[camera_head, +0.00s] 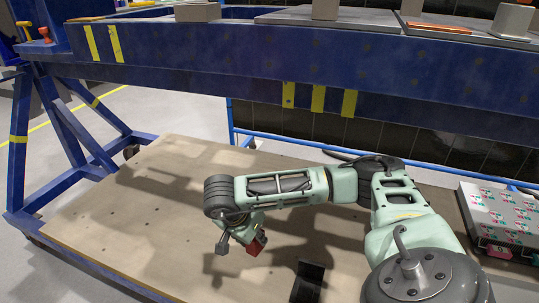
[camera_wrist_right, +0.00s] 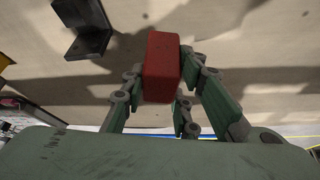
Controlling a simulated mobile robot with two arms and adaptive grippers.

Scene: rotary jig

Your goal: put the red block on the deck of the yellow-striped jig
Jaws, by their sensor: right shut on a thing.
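My right gripper (camera_head: 241,241) hangs above the wooden tabletop, left of the black bracket. It is shut on the red block (camera_head: 257,244), which shows at its right side. In the right wrist view the red block (camera_wrist_right: 162,66) sits between the fingers of my right gripper (camera_wrist_right: 165,72), its far end sticking out past them. The blue yellow-striped jig (camera_head: 200,58) runs across the back of the head view, beyond and above the gripper. The block is apart from the jig. My left gripper is not in view.
The wooden tabletop (camera_head: 120,215) is mostly clear. A black angle bracket (camera_head: 308,280) stands on it; the bracket (camera_wrist_right: 83,28) also shows in the wrist view. Grey plates and blocks (camera_head: 330,19) lie on top of the jig. A patterned box (camera_head: 498,215) is at right.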

